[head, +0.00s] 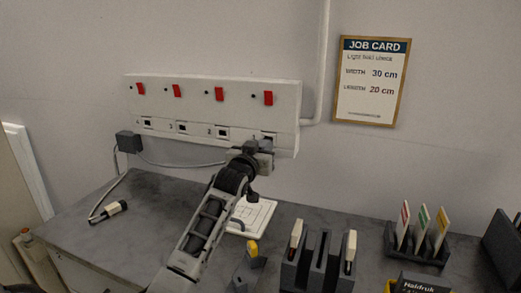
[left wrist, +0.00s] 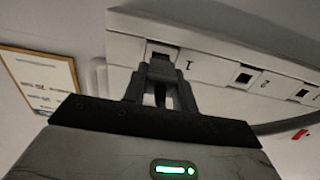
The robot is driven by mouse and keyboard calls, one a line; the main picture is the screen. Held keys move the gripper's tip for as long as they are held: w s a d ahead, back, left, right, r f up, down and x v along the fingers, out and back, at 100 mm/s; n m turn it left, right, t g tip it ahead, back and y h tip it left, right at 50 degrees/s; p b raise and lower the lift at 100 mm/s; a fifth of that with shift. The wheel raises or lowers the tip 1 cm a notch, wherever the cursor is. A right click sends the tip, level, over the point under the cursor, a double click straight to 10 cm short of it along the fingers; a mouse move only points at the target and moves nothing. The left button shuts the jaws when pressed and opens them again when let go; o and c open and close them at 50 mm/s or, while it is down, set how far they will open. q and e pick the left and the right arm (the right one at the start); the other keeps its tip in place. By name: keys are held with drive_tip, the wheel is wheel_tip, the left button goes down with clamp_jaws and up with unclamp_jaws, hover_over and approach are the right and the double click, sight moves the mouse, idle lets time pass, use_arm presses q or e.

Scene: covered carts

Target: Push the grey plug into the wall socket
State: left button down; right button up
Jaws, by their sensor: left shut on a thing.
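The white wall socket panel (head: 212,116) has a row of numbered square sockets with red switches above. My left gripper (head: 262,147) is at the rightmost socket, number 1, at the panel's lower right. In the left wrist view it is shut on the grey plug (left wrist: 161,68), which sits between the fingers right in front of socket 1 (left wrist: 160,47). The plug's front end meets the opening's edge in that view; how deep it sits I cannot tell. In the head view the gripper mostly hides the plug. My right gripper is not in view.
A grey cable (head: 180,164) runs along the wall from a dark box (head: 128,142) toward my gripper. Below is a grey worktop (head: 150,210) with a black-and-white connector (head: 108,212), a white card (head: 262,213) and dark holders (head: 318,262). A job card (head: 371,82) hangs at right.

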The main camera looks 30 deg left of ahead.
use_arm(q)
drive_tip(key=shift+b+x, duration=0.4)
drive_tip(key=shift+x, duration=0.9)
drive_tip(key=c, duration=1)
unclamp_jaws()
drive_tip(key=shift+c, duration=0.2)
drive_tip(key=shift+s, duration=0.2)
drive_tip(key=b+v, duration=0.2)
drive_tip(key=v, duration=1.3)
drive_tip(key=shift+s, duration=0.3)
